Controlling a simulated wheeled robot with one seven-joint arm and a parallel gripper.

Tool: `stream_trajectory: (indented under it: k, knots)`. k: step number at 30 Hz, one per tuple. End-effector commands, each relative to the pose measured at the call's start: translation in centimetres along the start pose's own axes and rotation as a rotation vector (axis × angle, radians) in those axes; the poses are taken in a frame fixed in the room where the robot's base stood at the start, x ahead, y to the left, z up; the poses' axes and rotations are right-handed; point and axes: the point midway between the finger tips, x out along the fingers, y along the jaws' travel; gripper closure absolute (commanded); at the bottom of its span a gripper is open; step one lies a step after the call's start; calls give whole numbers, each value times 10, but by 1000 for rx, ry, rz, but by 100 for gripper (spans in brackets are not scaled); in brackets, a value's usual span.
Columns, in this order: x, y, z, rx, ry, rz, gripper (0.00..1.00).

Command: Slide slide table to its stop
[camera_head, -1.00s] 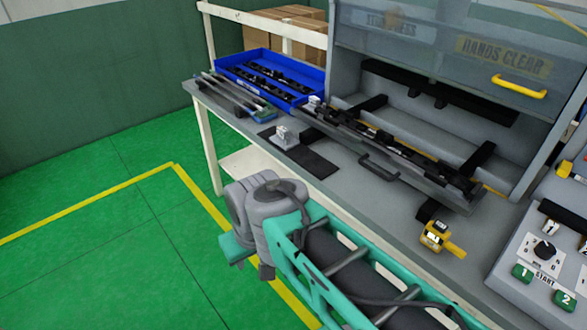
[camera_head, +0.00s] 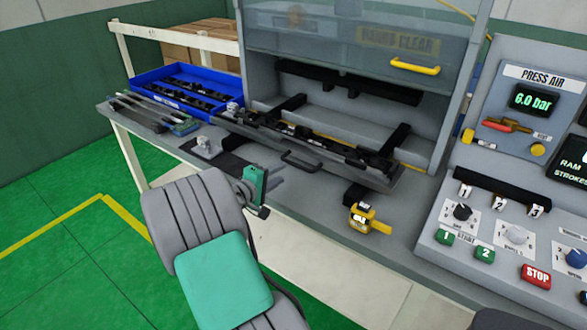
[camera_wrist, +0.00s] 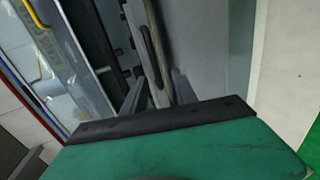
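The slide table (camera_head: 345,174), a long dark tray with a black trim strip on it, sticks out from the front of the press on the bench. Its dark bar handle (camera_head: 300,165) is on the front edge. My gripper (camera_head: 277,174) is in front of and left of the handle, apart from it in the head view. In the wrist view the two fingers (camera_wrist: 160,92) are spread apart with nothing between them. The handle (camera_wrist: 150,52) shows beyond the fingertips there, roughly in line with the gap.
A raised clear guard with a yellow handle (camera_head: 415,66) hangs above the table. A yellow device (camera_head: 366,218) sits at the bench's front edge, right of the gripper. A blue bin (camera_head: 185,88) of parts is at left. A control panel (camera_head: 490,235) stands at right.

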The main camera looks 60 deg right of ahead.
Motion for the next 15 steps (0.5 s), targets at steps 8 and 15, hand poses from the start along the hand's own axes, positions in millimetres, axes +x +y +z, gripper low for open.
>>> stream_trajectory:
  k: [8,15]
  knots:
    - [46,7,6,-26,-16,33,66]
    - [79,8,6,-24,-13,32,66]
